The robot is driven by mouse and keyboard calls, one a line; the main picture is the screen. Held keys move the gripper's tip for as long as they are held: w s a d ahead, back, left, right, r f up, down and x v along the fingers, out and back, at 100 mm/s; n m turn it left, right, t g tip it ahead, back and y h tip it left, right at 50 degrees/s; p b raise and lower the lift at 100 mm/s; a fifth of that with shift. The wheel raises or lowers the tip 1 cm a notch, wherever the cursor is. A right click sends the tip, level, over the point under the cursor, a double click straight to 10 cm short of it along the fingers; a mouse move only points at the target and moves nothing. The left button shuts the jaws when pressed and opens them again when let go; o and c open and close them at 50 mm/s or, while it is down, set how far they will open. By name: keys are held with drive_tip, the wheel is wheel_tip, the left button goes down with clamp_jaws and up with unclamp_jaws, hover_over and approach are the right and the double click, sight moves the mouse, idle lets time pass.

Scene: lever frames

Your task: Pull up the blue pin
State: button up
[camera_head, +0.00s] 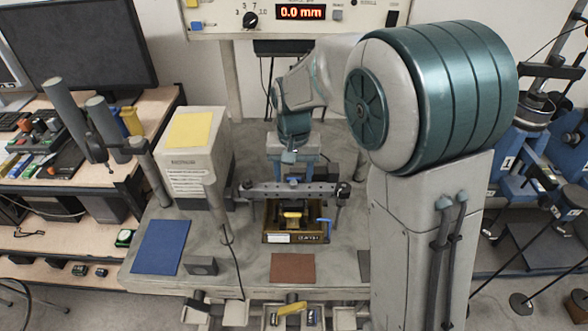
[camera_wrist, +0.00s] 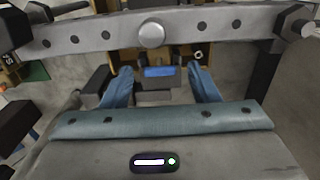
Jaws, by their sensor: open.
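A small blue L-shaped piece (camera_head: 325,222), which looks like the blue pin, shows at the right front of a brown framed fixture (camera_head: 268,222) in the head view. My gripper (camera_head: 291,180) is above and behind the fixture, beyond a grey crossbar with bolts (camera_head: 262,191) that partly hides it. In the wrist view my two blue-grey fingers (camera_wrist: 162,88) are spread apart. A dark block with a blue rectangular face (camera_wrist: 160,72) shows between them. I cannot tell whether it is the same blue piece or whether the fingers touch it. The crossbar (camera_wrist: 105,37) spans the top of that view.
A yellow handle (camera_head: 292,216) sits inside the fixture. A box with a yellow top (camera_head: 190,165) stands on the left, with grey posts beside it. A blue mat (camera_head: 160,247) and a rust mat (camera_head: 293,267) lie on the grey table. A display above (camera_head: 302,13) reads 0.0 mm.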

wheel_tip(320, 180, up, 14)
drive_tip(key=b, duration=0.1)
idle(0.4)
drive_tip(key=shift+d, duration=0.1)
idle(0.4)
drive_tip(key=s+d+f+t, duration=0.1)
drive_tip(key=s+d+f, duration=0.3)
drive_tip(key=s+d, duration=0.3)
drive_tip(key=s+d+f+t, duration=0.2)
drive_tip(key=s+d, duration=0.4)
drive_tip(key=s, duration=0.5)
drive_tip(key=shift+s+d+f, duration=0.4)
drive_tip(key=shift+f, duration=0.45)
